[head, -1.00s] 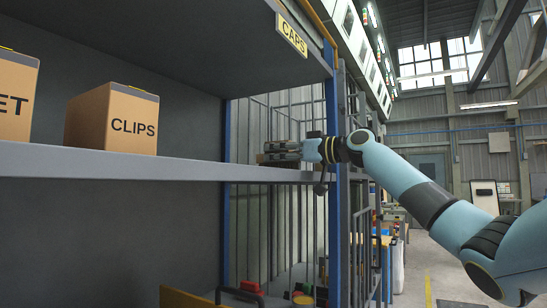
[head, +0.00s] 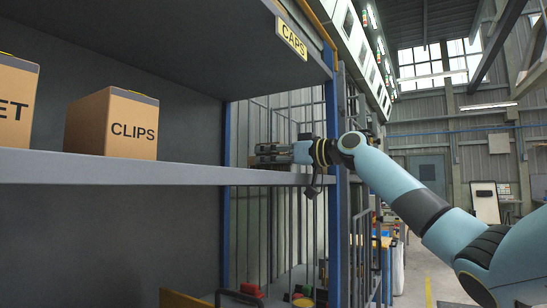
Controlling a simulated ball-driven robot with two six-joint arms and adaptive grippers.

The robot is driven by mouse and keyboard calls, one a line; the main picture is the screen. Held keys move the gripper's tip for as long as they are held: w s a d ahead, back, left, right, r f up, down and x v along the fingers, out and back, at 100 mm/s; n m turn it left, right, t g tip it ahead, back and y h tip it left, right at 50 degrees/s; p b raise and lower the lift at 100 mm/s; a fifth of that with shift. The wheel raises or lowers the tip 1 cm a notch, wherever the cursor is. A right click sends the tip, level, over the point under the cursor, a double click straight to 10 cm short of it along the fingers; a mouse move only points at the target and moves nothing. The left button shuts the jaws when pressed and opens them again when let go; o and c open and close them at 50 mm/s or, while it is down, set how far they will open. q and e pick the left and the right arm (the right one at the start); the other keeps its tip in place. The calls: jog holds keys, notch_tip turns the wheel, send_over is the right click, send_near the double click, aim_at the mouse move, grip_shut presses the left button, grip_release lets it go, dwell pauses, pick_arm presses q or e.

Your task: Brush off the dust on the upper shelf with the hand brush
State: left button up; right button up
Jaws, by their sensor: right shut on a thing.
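The upper shelf (head: 150,170) is a grey board running from the left edge to the blue upright. My right gripper (head: 268,151) reaches in from the right, over the shelf's right end. It is shut on the hand brush (head: 266,160), of which only a thin brownish strip shows low at the fingers. I cannot tell whether its bristles touch the board. No dust can be made out on the shelf, whose top is seen almost edge-on. My left gripper is not in view.
A cardboard box marked CLIPS (head: 115,123) stands on the shelf left of the gripper, with another box (head: 15,105) at the far left. The board between CLIPS and the gripper looks clear. A blue upright (head: 331,110) and a CAPS label (head: 291,38) are close by.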

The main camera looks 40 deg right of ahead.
jog(key=shift+s+a+p, duration=0.3)
jog(key=shift+s+a, duration=0.05)
jog(key=shift+a, duration=0.55)
jog(key=shift+s+a+p, duration=0.3)
jog(key=shift+s+a, duration=0.05)
jog(key=shift+a, duration=0.5)
jog(key=shift+s+a+r+p, duration=0.1)
jog(key=shift+s+a+p, duration=0.15)
jog(key=shift+a, duration=0.3)
jog(key=shift+s+a+p, duration=0.2)
jog(key=shift+a+p, duration=0.1)
jog(key=shift+a, duration=0.2)
jog(key=shift+s+a+r+p, duration=0.1)
jog(key=shift+s+a+p, duration=0.15)
jog(key=shift+a, duration=0.3)
jog(key=shift+s+a+f+p, duration=0.1)
jog(key=shift+s+a+p, duration=0.15)
jog(key=shift+a, duration=0.25)
jog(key=shift+s+a+r+p, duration=0.1)
jog(key=shift+a+p, duration=0.2)
jog(key=shift+a, duration=0.15)
jog(key=shift+s+a+f+p, duration=0.1)
jog(key=shift+s+a+p, duration=0.15)
jog(key=shift+a, duration=0.25)
jog(key=shift+a+f, duration=0.15)
jog(key=shift+a, duration=0.05)
